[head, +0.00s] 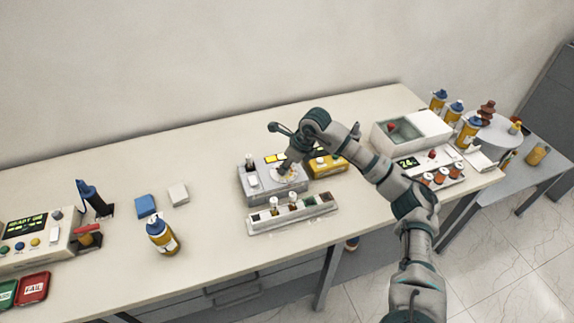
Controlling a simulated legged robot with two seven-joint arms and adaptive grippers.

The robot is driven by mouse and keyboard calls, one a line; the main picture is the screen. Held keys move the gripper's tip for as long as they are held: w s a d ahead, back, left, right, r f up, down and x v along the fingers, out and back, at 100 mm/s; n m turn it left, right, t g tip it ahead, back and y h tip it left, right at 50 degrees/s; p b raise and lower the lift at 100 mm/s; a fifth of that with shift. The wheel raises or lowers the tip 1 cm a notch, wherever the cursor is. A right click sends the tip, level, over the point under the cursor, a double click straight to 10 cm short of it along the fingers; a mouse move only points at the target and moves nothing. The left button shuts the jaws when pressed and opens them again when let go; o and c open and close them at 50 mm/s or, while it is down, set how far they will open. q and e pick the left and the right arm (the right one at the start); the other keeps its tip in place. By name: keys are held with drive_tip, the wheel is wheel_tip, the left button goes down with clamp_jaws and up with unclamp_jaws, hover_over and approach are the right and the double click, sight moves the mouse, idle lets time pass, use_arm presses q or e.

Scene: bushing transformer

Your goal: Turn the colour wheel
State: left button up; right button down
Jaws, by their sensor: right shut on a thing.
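The grey comparator-like box (257,187) stands on the middle of the bench. A pale round colour wheel (291,177) lies on the right part of its top, partly hidden by my right gripper. My right gripper (287,165) comes down onto the wheel from above and is shut on it. The fingertips are small, so the exact contact is hard to see. My left gripper is not in view.
A white rack (257,227) with small vials stands in front of the box. A yellow device (330,165) sits close on its right. A blue-capped bottle (162,237) stands at left. The bench between them is clear.

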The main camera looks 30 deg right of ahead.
drive_tip(key=shift+d+f, duration=0.3)
drive_tip(key=shift+d, duration=0.15)
drive_tip(key=shift+a, duration=0.2)
drive_tip(key=shift+a+r, duration=0.1)
drive_tip(key=shift+a, duration=0.3)
drive_tip(key=shift+d, duration=0.2)
drive_tip(key=m, duration=0.1)
drive_tip(key=m+h+p, duration=0.1)
drive_tip(key=m+p, duration=0.1)
drive_tip(key=m, duration=0.1)
drive_tip(key=shift+s+a+h, duration=0.1)
drive_tip(key=shift+a+h, duration=0.15)
drive_tip(key=shift+h, duration=0.15)
drive_tip(key=shift+m+p, duration=0.5)
drive_tip(key=shift+m, duration=0.3)
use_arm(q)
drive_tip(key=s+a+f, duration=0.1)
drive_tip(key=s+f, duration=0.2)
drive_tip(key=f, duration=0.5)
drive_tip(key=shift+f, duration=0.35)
use_arm(e)
drive_tip(key=shift+m+h, duration=0.6)
drive_tip(key=shift+m, duration=0.2)
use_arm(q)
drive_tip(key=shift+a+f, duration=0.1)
